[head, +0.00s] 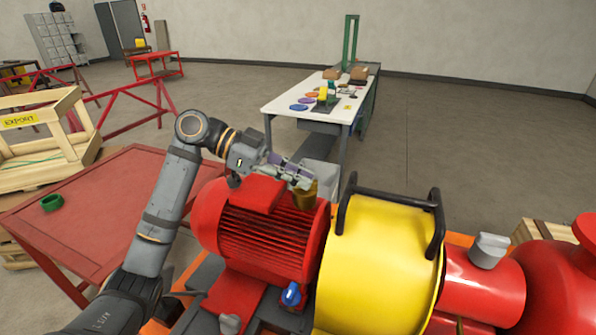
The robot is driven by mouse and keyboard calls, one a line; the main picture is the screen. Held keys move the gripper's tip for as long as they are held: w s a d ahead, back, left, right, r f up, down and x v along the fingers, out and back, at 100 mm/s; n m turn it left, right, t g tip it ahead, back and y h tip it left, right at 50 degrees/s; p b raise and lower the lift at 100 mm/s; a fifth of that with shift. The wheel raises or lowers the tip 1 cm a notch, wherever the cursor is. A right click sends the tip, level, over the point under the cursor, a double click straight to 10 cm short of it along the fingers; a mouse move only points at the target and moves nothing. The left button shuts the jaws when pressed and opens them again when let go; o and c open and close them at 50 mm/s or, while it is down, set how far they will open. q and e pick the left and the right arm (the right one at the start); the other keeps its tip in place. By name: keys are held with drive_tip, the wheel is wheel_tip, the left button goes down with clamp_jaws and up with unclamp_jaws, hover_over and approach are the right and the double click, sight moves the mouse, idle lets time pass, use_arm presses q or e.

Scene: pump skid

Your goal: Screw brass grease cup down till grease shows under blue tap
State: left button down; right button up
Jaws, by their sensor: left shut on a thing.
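The brass grease cup (307,197) stands at the top right of the red finned motor (265,235), beside the yellow guard. My left gripper (299,180) reaches over the motor from the left and is shut on the brass grease cup at its upper part. The fingers hide some of the cup's top. The blue tap (291,293) sits low on the front of the motor. Grease under the tap cannot be made out at this size. My right gripper is not in view.
A yellow drum-shaped guard (378,265) with black handles (438,225) stands right of the motor. A grey knob (489,250) tops the red pump part (482,285). A red table (110,210) with a green ring (51,202) is at left. A white workbench (288,103) stands behind.

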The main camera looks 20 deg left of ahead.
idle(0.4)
use_arm(q)
drive_tip(key=c, duration=1.4)
unclamp_jaws()
drive_tip(key=shift+o, duration=0.2)
drive_tip(key=shift+a, duration=0.1)
drive_tip(key=v, duration=1.1)
drive_tip(key=shift+a+r, duration=0.25)
drive_tip(key=shift+a, duration=0.1)
